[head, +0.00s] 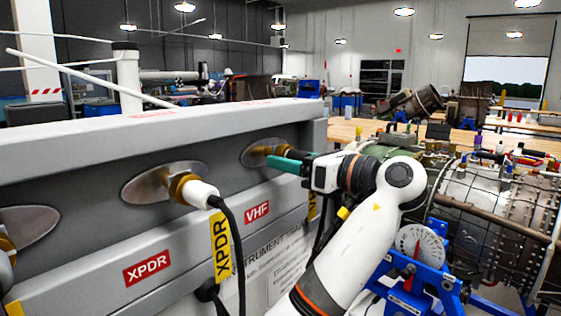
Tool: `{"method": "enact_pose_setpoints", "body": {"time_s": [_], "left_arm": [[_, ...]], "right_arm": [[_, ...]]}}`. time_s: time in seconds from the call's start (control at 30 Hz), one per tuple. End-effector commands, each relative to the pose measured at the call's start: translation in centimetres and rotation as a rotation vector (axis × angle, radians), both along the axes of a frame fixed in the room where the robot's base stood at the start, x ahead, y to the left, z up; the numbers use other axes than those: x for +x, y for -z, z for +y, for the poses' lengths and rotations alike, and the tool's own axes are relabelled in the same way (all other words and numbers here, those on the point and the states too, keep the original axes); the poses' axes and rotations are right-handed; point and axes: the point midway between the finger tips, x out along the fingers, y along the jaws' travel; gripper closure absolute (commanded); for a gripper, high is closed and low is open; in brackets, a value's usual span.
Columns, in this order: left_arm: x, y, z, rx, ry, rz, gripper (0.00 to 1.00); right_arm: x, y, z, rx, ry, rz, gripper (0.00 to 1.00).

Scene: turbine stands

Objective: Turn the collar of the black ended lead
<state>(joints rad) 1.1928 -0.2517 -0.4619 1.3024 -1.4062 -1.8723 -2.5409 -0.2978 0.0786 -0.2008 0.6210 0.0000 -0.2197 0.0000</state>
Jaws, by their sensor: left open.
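My left gripper (284,164) has teal fingers and is open. It reaches leftward to the brass collar (262,154) at the VHF port on the right of the grey panel. The fingers are at the collar and cover part of it; I cannot tell whether they touch it. The end of the lead there is mostly hidden behind my gripper, so I cannot see its colour. Part of a yellow tag (312,206) and black cable show below. A white ended lead (203,195) sits in the brass collar of the middle port, with a yellow XPDR tag (221,247). My right gripper is not in view.
The grey panel (130,222) fills the left, with red XPDR and VHF labels. Another port (28,226) is cut by the left edge. A blue stand with a round dial (420,245) and a turbine engine (490,215) stand close to the right of my arm.

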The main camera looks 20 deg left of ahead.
Motion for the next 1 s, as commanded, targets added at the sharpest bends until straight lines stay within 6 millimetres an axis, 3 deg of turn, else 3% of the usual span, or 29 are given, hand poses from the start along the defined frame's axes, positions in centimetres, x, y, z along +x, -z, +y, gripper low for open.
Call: {"method": "enact_pose_setpoints", "body": {"time_s": [0.33, 0.63, 1.0], "left_arm": [[-0.20, -0.04, -0.18, -0.001, 0.000, 0.000, 0.41], [-0.17, -0.01, -0.15, -0.001, 0.000, 0.000, 0.86], [-0.12, 0.07, -0.18, -0.026, 0.001, -0.067, 0.87]], "right_arm": [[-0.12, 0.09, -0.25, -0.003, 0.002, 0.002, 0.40], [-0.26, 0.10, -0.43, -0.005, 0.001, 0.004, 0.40], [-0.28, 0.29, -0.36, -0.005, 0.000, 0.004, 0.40]]}}
